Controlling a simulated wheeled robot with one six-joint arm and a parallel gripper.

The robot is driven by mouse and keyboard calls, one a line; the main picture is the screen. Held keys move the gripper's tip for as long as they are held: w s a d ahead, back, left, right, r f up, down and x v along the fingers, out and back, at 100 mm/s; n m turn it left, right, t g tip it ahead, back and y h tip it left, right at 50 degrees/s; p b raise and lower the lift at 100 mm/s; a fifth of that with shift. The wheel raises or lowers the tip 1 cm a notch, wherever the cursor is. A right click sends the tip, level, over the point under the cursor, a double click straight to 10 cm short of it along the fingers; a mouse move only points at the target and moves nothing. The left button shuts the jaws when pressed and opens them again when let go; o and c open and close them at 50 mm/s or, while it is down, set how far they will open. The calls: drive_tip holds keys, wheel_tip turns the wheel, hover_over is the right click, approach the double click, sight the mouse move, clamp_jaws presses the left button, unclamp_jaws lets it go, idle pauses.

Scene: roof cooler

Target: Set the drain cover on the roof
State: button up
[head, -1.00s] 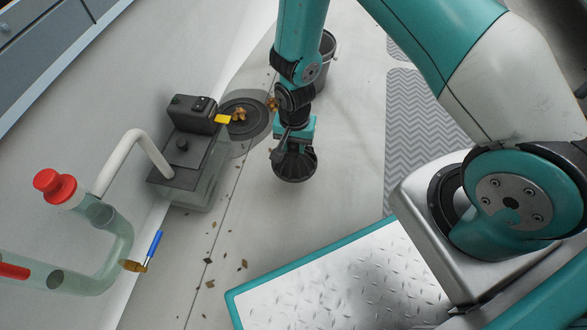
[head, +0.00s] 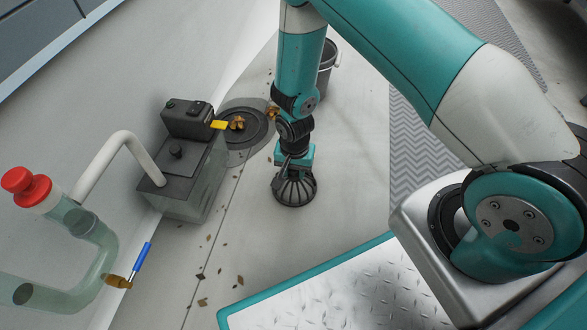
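The drain cover (head: 294,190) is a dark ribbed dome with a wide round base, in the head view right of the drain. My gripper (head: 293,167) is above it, with its fingers shut on the top of the dome. The cover looks upright, its base low at the pale roof (head: 345,190); I cannot tell whether it touches. The fingertips are small and partly hidden. The round dark drain (head: 255,130) lies up and left of the cover, with a clump of brown leaves (head: 237,123) on it.
A grey box unit (head: 190,170) with a yellow tab stands beside the drain. A white pipe and a clear pipe with a red cap (head: 28,187) and a blue-handled valve (head: 142,257) are at left. A bucket (head: 328,65) stands behind my arm. Leaf bits are scattered below the unit.

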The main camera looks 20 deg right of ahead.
drive_tip(key=o, duration=0.4)
drive_tip(key=shift+o, duration=0.2)
drive_tip(key=shift+r, duration=0.1)
drive_tip(key=s+a+r+n+y+p, duration=0.1)
drive_tip(key=s+a+r+n+p, duration=0.2)
drive_tip(key=r, duration=1.5)
drive_tip(key=s+a+r+n+y+p, duration=0.1)
drive_tip(key=a+r+n+y+p, duration=0.35)
drive_tip(key=r, duration=1.25)
drive_tip(key=s+d+r+n+h+p, duration=0.1)
drive_tip(key=s+d+r+n, duration=0.1)
drive_tip(key=s+r+n, duration=0.5)
drive_tip(key=s+r, duration=0.6)
drive_tip(key=s, duration=0.1)
drive_tip(key=shift+s+d+r, duration=0.25)
drive_tip(key=shift+s+d, duration=0.05)
